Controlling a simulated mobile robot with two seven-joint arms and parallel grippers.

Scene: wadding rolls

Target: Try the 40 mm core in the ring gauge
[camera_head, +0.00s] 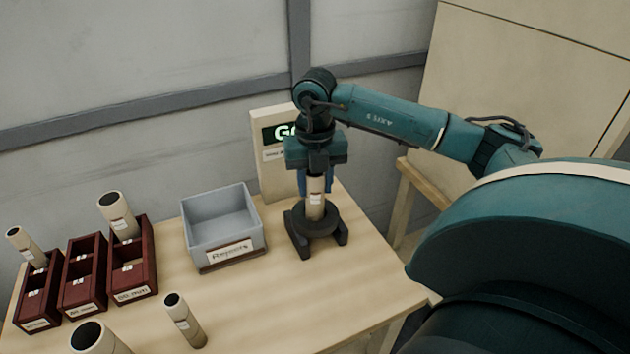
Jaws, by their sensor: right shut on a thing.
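My right gripper (315,182) points straight down and is shut on a slim tan core (315,205) with a white label. The core is upright over the dark ring gauge (316,227), which stands on dark feet on the table. Its lower end is at the ring's opening and looks to be inside it; how deep cannot be told. The core's printed size is too small to read. Behind it a cream panel (270,178) has a display lit with green letters starting with "G", partly hidden by my arm. My left gripper is not in view.
A grey "Rejects" bin (222,228) stands left of the gauge. Dark red racks (133,268) at the left hold several cores. A slim core (184,320) and a wide core (97,338) stand at the front. Table between bin and front right edge is clear.

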